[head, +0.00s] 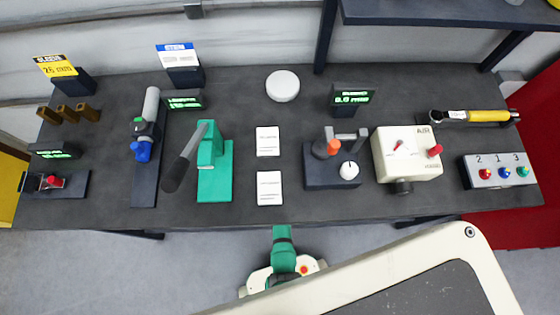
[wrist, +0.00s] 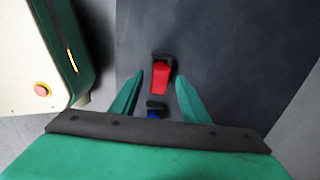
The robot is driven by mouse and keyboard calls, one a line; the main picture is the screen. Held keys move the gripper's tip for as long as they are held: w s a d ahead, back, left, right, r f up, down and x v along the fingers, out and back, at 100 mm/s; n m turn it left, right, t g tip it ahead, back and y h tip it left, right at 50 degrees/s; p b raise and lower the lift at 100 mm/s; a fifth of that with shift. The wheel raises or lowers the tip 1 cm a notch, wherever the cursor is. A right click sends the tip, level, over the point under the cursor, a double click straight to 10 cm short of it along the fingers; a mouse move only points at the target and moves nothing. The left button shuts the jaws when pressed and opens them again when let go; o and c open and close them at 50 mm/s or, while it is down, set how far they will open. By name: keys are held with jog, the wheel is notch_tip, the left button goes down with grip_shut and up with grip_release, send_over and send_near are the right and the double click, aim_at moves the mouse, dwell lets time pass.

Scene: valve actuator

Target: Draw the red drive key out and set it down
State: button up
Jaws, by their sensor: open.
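In the wrist view a red block-like piece (wrist: 160,78), seemingly the drive key, stands in a black surround on a dark surface. A small blue part with a black top (wrist: 154,113) shows nearer the camera. My gripper (wrist: 158,77) is open and empty, its green fingers on either side of the red piece in the picture, with gaps visible. I cannot tell its height above it. In the head view, red parts show on the dark block at far left (head: 53,182) and on the cream box (head: 434,151). I cannot tell which matches. My gripper is not clearly visible there.

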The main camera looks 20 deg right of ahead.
notch_tip(320, 180, up, 10)
jog(key=shift+r, duration=0.25)
dwell(0.3)
dwell(0.5)
